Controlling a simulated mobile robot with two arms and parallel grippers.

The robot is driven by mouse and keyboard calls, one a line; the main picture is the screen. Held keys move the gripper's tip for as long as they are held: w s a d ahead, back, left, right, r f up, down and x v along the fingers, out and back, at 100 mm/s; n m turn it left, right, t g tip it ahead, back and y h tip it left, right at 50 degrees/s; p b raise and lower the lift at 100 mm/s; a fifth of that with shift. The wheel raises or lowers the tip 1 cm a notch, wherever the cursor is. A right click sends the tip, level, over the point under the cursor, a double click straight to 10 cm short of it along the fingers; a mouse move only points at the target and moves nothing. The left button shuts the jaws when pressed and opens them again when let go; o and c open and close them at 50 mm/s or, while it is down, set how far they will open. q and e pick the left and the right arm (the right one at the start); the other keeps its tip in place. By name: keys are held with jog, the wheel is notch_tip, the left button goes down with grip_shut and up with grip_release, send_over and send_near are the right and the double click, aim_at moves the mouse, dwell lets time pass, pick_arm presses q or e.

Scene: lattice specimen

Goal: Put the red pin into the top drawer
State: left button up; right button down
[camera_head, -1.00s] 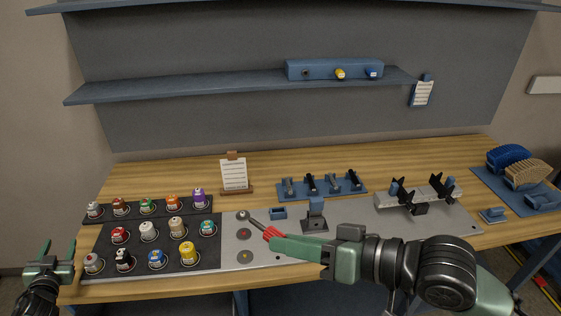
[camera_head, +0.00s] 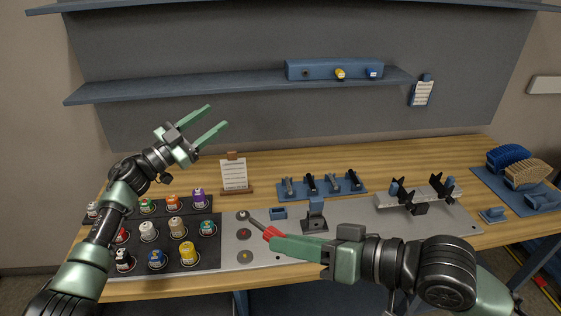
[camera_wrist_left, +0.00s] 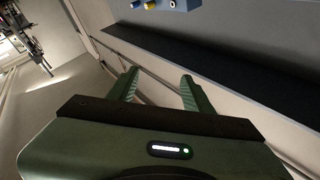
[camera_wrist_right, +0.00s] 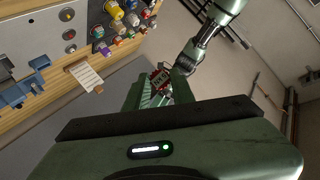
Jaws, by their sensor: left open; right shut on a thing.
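My right gripper (camera_head: 273,241) is shut on a red-handled piece (camera_head: 272,233) with a thin grey shaft, low over the front of the bench. The shaft points up-left toward a dark round spot on the grey plate. The red part shows between the fingers in the right wrist view (camera_wrist_right: 160,77); I cannot tell for sure that it is the red pin. My left gripper (camera_head: 216,116) is open and empty, raised above the left of the bench near the back wall. No drawer shows clearly in any view.
A black tray (camera_head: 218,262) of several coloured pots lies under my left arm. A card stand (camera_head: 233,173), a blue rack (camera_head: 322,191) and black clamps (camera_head: 417,204) stand behind my right arm. The shelf (camera_head: 180,86) holds a blue block (camera_head: 352,68) with yellow and blue knobs.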

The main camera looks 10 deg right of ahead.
pick_arm(q)
jog(key=s+d+r+m+g+y, duration=0.1)
jog(key=s+d+r+m+g, duration=0.25)
jog(key=s+d+g, duration=0.35)
jog(key=s+d+r+m+g, duration=0.3)
jog(key=s+d+m+g, duration=0.15)
jog(key=d, duration=0.35)
jog(key=s+d+r+m+g+y, duration=0.1)
jog(key=s+d+r+m+g, duration=0.25)
jog(key=s+d+g, duration=0.35)
jog(key=m+t+y, duration=0.1)
jog(key=t+y, duration=0.3)
jog(key=y, duration=1.3)
send_near(265, 230)
jog(key=x, duration=0.6)
jog(key=w+d+x, duration=0.1)
jog(key=x, duration=0.2)
jog(key=shift+f, duration=0.5)
jog(key=shift+c, duration=0.2)
